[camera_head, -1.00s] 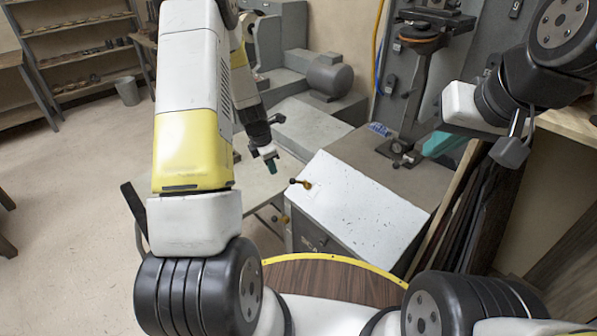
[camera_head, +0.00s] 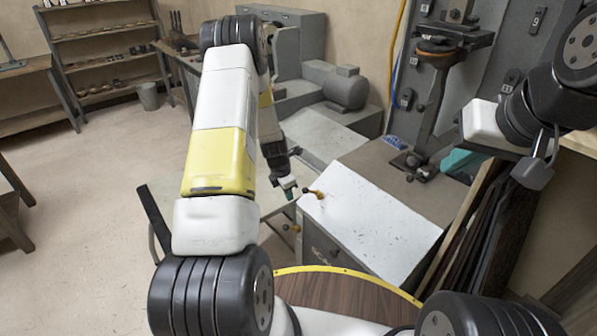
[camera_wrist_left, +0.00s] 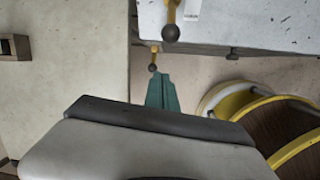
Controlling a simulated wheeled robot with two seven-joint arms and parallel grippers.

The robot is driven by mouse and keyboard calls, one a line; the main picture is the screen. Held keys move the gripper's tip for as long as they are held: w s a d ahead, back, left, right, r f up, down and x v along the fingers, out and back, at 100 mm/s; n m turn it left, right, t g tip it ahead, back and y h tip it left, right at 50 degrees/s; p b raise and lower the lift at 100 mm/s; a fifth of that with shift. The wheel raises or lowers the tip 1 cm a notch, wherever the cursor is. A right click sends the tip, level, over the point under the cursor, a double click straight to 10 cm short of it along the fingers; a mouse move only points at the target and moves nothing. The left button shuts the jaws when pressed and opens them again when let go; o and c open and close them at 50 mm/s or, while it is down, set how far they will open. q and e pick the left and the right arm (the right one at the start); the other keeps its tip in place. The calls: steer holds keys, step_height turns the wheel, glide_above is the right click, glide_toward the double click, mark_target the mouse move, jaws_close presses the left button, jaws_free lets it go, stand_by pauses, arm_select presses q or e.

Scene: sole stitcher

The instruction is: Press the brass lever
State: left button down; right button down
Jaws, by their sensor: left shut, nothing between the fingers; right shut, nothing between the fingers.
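A brass lever (camera_head: 317,194) with a dark ball end sticks out over the left edge of the white-topped grey machine (camera_head: 380,215). It also shows at the top of the left wrist view (camera_wrist_left: 172,18). A second, lower brass knob (camera_head: 294,228) is on the machine's side and shows in the left wrist view (camera_wrist_left: 153,60). My left gripper (camera_head: 290,191), with green fingers, is shut and empty just left of the upper lever; contact cannot be told. Its fingers (camera_wrist_left: 162,92) point toward both knobs. My right gripper (camera_head: 459,163) is shut, partly hidden behind its hand, at the machine's right.
A post-mounted tool (camera_head: 430,95) stands behind the white top. Dark boards (camera_head: 470,225) lean at the machine's right. A pale table (camera_head: 210,215) is at the left, under my left arm. Shelves (camera_head: 105,55) and a bin (camera_head: 148,96) stand at the back left.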

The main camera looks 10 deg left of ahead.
mark_target(311, 192)
arm_select(q)
steer(key=w+d, duration=0.1)
steer(key=w+d+f, duration=0.1)
steer(key=w+d, duration=0.1)
stand_by(0.4)
steer(key=shift+r, duration=0.1)
